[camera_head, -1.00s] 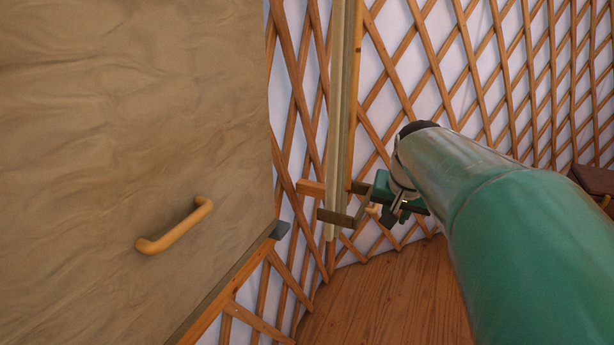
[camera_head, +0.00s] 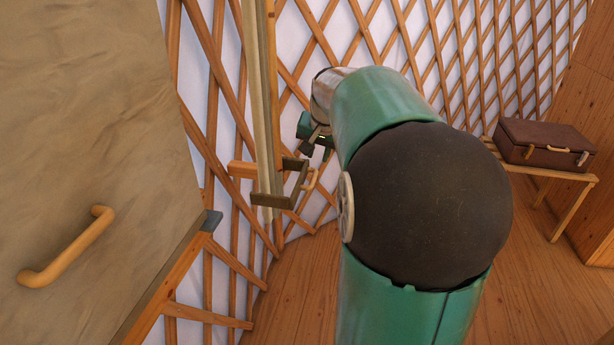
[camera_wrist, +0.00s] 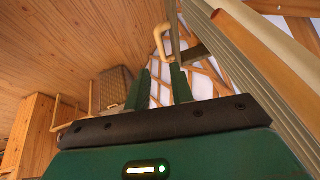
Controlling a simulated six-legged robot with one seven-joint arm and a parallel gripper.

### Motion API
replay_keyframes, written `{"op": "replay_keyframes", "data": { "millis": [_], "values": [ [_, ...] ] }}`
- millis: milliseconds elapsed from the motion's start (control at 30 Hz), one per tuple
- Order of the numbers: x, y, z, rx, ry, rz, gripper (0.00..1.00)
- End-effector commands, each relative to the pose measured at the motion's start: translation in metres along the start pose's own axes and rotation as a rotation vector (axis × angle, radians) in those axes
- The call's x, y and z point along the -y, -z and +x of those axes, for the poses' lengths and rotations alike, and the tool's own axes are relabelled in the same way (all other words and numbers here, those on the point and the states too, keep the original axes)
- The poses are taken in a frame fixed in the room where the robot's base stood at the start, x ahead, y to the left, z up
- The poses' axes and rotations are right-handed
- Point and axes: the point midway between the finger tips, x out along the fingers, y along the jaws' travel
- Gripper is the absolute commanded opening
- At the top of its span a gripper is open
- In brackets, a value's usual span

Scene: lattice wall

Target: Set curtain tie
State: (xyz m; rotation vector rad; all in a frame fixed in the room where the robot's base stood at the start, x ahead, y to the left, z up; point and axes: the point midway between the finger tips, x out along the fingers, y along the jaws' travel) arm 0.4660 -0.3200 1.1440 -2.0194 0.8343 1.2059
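A brown curtain tie bracket (camera_head: 285,190) sits low on a pale upright wooden strip (camera_head: 264,100) at the lattice wall. A small tan handle (camera_head: 310,183) is on its right side. The handle also shows in the wrist view (camera_wrist: 157,40), just past my fingertips. My gripper (camera_wrist: 161,70) has its two green fingers apart with nothing between them. In the head view my gripper (camera_head: 312,138) is just above and right of the bracket, partly hidden by my arm. A large tan curtain panel (camera_head: 90,120) with its own handle (camera_head: 65,248) fills the left.
A wooden lattice wall (camera_head: 400,45) runs behind the bracket. A grey-tipped wooden rail (camera_head: 165,280) edges the panel. A brown suitcase (camera_head: 545,145) lies on a wooden bench (camera_head: 560,175) at right. Wooden floor (camera_head: 295,290) is open below the bracket.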

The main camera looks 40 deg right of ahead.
Motion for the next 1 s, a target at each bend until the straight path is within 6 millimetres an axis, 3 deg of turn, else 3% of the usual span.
{"op": "replay_keyframes", "data": {
  "millis": [600,800,1000],
  "values": [
    [0.001,-0.002,0.113,0.004,0.0,-0.001,0.23],
    [0.002,0.0,0.128,0.002,0.0,-0.001,0.23],
    [0.002,0.0,0.129,0.001,0.001,-0.002,0.23]
  ]
}}
